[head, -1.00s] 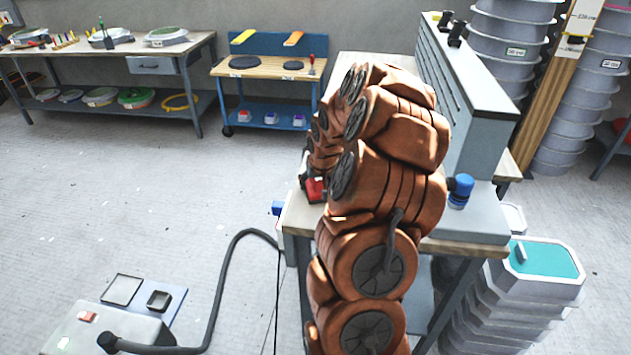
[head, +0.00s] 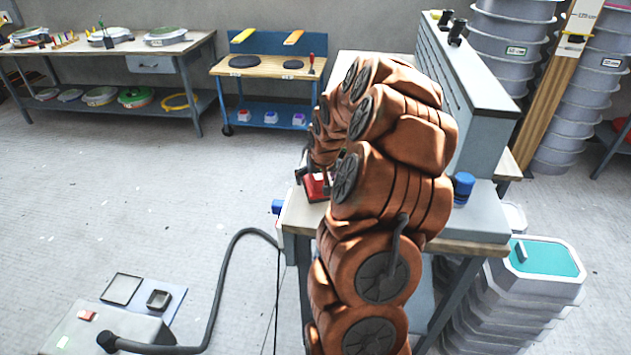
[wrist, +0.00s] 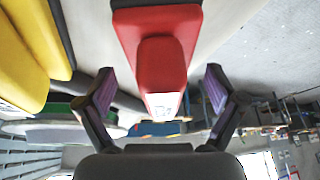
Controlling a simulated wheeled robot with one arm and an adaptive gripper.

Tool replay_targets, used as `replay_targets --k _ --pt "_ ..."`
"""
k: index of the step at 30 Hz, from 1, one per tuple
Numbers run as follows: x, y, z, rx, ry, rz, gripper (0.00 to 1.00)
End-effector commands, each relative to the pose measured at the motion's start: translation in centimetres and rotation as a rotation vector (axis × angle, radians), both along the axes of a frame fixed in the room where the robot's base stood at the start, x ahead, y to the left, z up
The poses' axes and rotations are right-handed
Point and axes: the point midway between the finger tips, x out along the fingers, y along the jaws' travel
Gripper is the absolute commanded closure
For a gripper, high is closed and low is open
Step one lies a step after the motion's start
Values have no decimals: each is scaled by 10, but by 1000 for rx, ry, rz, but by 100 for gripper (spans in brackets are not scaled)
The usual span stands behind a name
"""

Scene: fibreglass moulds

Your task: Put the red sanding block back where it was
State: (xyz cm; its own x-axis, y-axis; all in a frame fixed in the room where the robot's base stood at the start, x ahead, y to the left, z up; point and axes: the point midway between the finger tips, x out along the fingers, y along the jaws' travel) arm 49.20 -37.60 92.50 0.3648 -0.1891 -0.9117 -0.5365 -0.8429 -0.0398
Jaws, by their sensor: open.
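The red sanding block (head: 317,187) is on the left part of the workbench top (head: 299,216), partly hidden by my arm in the head view. In the wrist view the red sanding block (wrist: 158,50) has a raised grip with a pale label at its near end. My gripper (wrist: 160,82) is open, with one finger on each side of the block's labelled end. I see gaps between the fingers and the block. In the head view my gripper (head: 304,174) is small and mostly hidden beside the block.
A yellow block (wrist: 25,55) with a dark edge lies left of the red one in the wrist view. A grey slatted panel (head: 455,90) and a blue-topped item (head: 464,187) stand on the bench. A blue tool cart (head: 275,75) is behind.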

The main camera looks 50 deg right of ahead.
Motion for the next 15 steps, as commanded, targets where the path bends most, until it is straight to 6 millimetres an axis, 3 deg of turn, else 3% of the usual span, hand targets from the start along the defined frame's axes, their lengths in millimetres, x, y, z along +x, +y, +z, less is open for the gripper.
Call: replay_targets --k 15 --pt "-25 13 63 -2 -4 -1 7"
